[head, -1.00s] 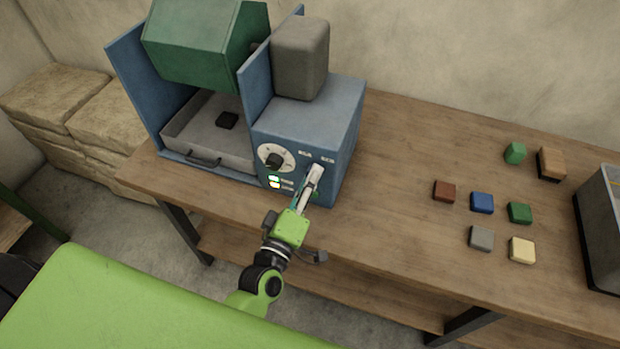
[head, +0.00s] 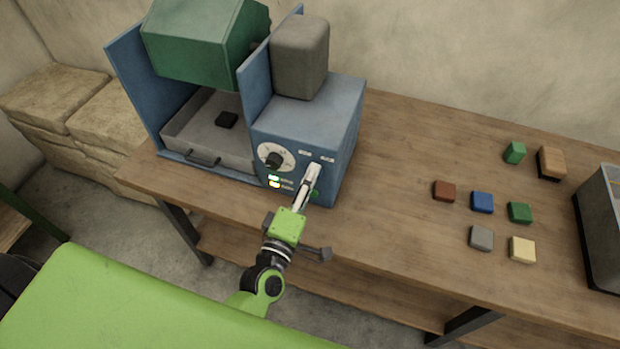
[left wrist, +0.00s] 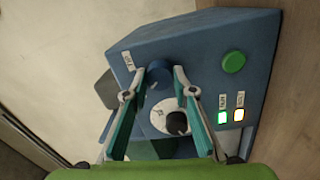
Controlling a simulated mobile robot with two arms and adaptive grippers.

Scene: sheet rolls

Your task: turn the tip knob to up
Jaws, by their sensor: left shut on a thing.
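The tip knob (left wrist: 158,77) is a round blue knob on the blue front panel of the machine (head: 335,120). In the left wrist view it sits between the two fingertips of my left gripper (left wrist: 160,73), which is shut on it. In the head view my left gripper (head: 314,170) reaches the right part of the panel and hides the knob. My right gripper is not in view.
Beside it is a white dial with a black knob (head: 274,160); a green button (left wrist: 233,62) and two lit lamps (left wrist: 231,117) are close by. A green head (head: 205,45) hangs over a grey tray (head: 180,135). Several small blocks lie at the right, near a grey bin (head: 600,225).

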